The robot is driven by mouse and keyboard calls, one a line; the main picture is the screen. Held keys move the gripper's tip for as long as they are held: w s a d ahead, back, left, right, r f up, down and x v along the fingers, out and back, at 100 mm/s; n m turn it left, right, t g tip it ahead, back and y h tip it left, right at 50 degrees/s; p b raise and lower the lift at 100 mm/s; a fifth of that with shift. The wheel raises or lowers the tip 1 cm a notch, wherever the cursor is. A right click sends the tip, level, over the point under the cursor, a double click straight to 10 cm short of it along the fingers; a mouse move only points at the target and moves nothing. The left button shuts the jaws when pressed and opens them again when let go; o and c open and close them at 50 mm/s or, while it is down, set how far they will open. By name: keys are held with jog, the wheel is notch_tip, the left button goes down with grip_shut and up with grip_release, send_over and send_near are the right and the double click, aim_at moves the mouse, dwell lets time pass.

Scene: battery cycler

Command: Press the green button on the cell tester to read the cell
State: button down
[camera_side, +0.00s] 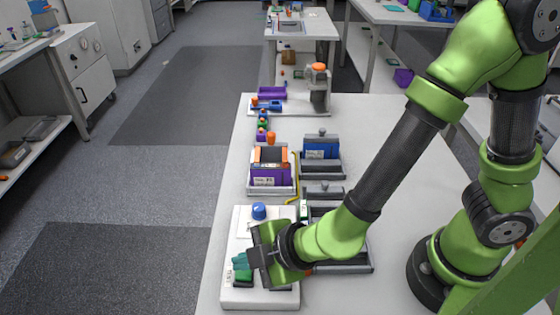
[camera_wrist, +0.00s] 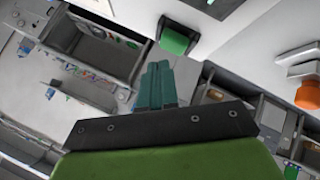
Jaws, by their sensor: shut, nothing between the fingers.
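The cell tester (camera_side: 240,299) is a white box at the front left of the table, with a blue dome (camera_side: 259,211) at its far end. Its green button (camera_side: 243,277) sits in a dark mount near the front end. The button also shows in the wrist view (camera_wrist: 174,42), just beyond my fingertips. My gripper (camera_side: 239,262) is shut and empty, with teal fingers side by side (camera_wrist: 157,67). It is over the tester, close to the button. The side view does not show clearly whether the fingertips touch it. My wrist hides part of the tester's top.
Behind the tester stands a purple and orange unit (camera_side: 270,174) in a pale tray. A blue module (camera_side: 321,148) sits in a grey dock beside it. Another grey dock (camera_side: 350,266) lies to the tester's right, partly behind my arm. The table's left edge is close to the tester.

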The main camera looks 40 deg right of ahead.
aim_at(248, 274)
jog(key=shift+f, duration=0.1)
dwell(0.7)
jog(key=shift+f, duration=0.35)
jog(key=shift+f, duration=0.5)
dwell(0.9)
jog(key=shift+r, duration=0.95)
jog(key=shift+r, duration=0.1)
jog(key=shift+r, duration=2.4)
